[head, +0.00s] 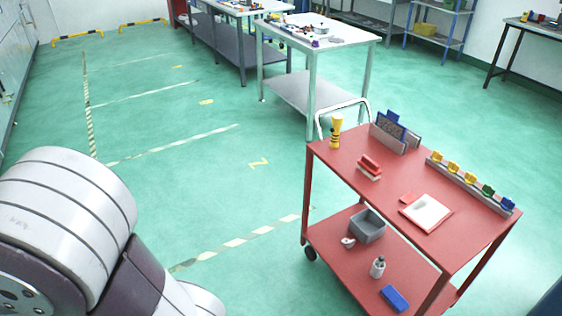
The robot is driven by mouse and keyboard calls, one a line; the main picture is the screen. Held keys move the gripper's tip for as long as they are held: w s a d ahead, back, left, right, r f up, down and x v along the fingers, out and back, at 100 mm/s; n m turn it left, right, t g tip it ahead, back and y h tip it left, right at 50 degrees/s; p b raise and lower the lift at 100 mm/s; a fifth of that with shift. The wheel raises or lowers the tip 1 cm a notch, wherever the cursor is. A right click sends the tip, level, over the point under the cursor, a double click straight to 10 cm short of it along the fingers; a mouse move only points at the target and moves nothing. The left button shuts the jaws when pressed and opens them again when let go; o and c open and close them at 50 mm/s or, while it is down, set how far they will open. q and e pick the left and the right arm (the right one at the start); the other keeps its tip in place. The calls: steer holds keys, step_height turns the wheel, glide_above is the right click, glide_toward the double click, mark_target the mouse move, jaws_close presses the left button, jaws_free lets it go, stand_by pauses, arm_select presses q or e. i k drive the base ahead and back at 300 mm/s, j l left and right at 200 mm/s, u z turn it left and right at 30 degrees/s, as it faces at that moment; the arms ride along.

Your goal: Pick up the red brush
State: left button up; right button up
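The red brush (371,163) appears to be the small red block with a paler underside. It lies on the top shelf of the red cart (340,172), left of the middle. It stands apart from the things around it, and no gripper is near it. A grey and white link of my arm fills the lower left of the head view, well away from the cart. Neither of my grippers shows.
Near the brush are a yellow and black object (336,131), a grey holder with blue parts (395,132), a white tray (427,213) and a rail of coloured pieces (470,180). The lower shelf holds a grey bin (367,226). Open green floor lies left of the cart.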

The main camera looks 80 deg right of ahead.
mark_target(366, 164)
steer(key=z, duration=3.55)
steer(key=i+j+z, duration=0.15)
steer(key=z, duration=0.2)
steer(key=i+j+z, duration=0.3)
steer(key=j+z, duration=0.2)
steer(key=z, duration=0.15)
steer(key=i+j, duration=0.2)
steer(key=j, duration=0.3)
steer(key=i+j+z, duration=0.1)
steer(key=j, duration=0.4)
steer(key=i+j, duration=0.3)
steer(key=j, duration=0.2)
steer(key=i+j+z, duration=0.1)
steer(key=j, duration=0.4)
steer(key=i+j, duration=0.25)
steer(key=j, duration=0.25)
steer(key=i+j+z, duration=0.15)
steer(key=j, duration=0.35)
steer(key=i+j, duration=0.2)
steer(key=j, duration=0.35)
steer(key=i+j+z, duration=0.1)
steer(key=j, duration=0.45)
